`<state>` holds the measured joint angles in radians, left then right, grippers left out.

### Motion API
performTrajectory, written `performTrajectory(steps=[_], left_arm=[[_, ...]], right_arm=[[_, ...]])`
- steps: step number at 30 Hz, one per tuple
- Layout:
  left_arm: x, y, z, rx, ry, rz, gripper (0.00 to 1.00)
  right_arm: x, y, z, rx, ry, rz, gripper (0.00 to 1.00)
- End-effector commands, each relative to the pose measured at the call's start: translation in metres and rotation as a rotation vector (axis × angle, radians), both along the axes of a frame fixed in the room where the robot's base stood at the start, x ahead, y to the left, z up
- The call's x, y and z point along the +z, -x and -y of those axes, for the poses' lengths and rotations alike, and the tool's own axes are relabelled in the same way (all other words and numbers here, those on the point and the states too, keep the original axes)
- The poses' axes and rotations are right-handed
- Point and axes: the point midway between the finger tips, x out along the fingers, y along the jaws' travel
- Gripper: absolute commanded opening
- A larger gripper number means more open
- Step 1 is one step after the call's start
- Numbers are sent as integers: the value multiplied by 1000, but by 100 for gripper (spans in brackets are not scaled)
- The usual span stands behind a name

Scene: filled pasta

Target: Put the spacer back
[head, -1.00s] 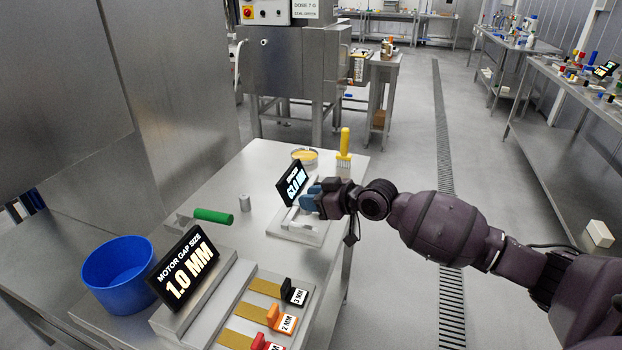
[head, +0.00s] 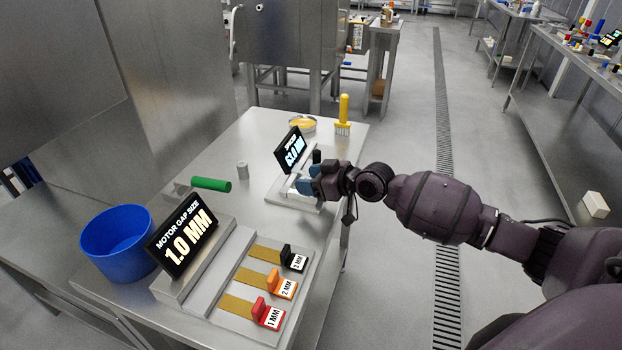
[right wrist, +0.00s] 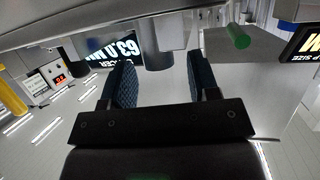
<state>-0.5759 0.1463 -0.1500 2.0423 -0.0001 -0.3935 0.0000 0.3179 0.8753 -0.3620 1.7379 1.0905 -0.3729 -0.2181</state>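Three handled spacers lie in the grey rack (head: 200,290): a black 3 MM one (head: 293,258), an orange 2 MM one (head: 281,285) and a red 1 MM one (head: 266,314). A pale device with a tilted display (head: 290,150), reading about 63.0 MM, stands at the table's right edge. My right gripper (head: 306,178) is at this device. In the right wrist view its blue fingers (right wrist: 160,85) are apart, with a dark grey cylinder (right wrist: 156,45) in line with the gap; no contact shows. The gripper hides part of the device. My left gripper is out of view.
The rack's display (head: 183,240) reads MOTOR GAP SIZE 1.0 MM. A blue tub (head: 118,247), a green cylinder (head: 211,184), a small grey cylinder (head: 242,170), a dish with yellow contents (head: 302,125) and a yellow brush (head: 343,115) are on the table. The table's middle is fairly clear.

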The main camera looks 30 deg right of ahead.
Motion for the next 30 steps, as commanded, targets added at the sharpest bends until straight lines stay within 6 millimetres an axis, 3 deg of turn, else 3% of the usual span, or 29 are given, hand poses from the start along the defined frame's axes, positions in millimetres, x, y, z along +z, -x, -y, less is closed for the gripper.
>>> performTrajectory(steps=[8, 24, 30], left_arm=[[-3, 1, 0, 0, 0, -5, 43], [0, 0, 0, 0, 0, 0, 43], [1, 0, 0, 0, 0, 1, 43]], right_arm=[[-5, 2, 2, -1, 1, -2, 55], [23, 70, 47, 1, 3, -1, 55], [28, 83, 55, -1, 1, -1, 55]])
